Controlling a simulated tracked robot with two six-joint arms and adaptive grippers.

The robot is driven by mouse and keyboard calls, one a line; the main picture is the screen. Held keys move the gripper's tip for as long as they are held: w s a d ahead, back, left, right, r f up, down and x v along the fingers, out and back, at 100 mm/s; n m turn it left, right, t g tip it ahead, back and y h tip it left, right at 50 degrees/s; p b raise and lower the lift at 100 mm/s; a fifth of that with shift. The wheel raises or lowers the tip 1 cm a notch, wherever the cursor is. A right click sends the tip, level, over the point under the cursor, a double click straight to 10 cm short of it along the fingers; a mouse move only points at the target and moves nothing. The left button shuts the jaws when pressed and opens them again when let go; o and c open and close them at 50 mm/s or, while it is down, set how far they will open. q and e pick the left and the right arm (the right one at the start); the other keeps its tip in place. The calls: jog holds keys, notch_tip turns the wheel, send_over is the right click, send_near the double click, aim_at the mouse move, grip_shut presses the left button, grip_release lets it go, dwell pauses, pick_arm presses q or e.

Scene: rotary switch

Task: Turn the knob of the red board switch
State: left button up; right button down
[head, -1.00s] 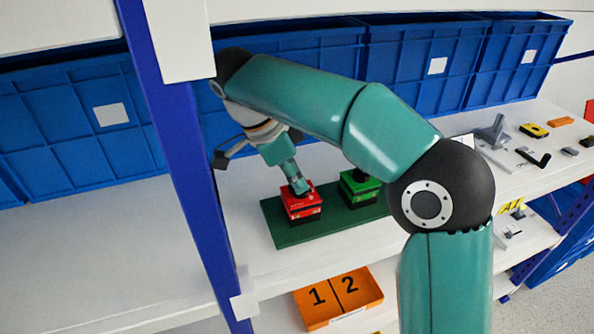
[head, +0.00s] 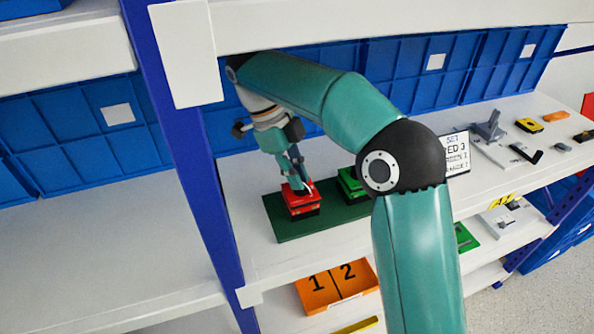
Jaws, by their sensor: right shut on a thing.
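The red board switch (head: 301,205) is a red-topped box with a black lower part. It stands on a dark green board (head: 285,232) on the white shelf. My right gripper (head: 299,186) comes down from above and is shut on the knob at the top of the red switch. The fingers hide the knob almost wholly, so its angle cannot be told. A green switch (head: 350,184) stands on the same board to the right, partly behind my right arm. My left gripper is not in view.
A blue upright post (head: 180,150) stands left of the board. Blue crates (head: 85,135) line the back. A sign (head: 456,154) and small parts, including a yellow one (head: 530,126), are at right. An orange tray (head: 338,288) marked 1 and 2 sits below.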

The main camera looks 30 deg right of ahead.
jog(key=shift+w, duration=0.1)
dwell(0.3)
jog(key=c, duration=1.2)
grip_release()
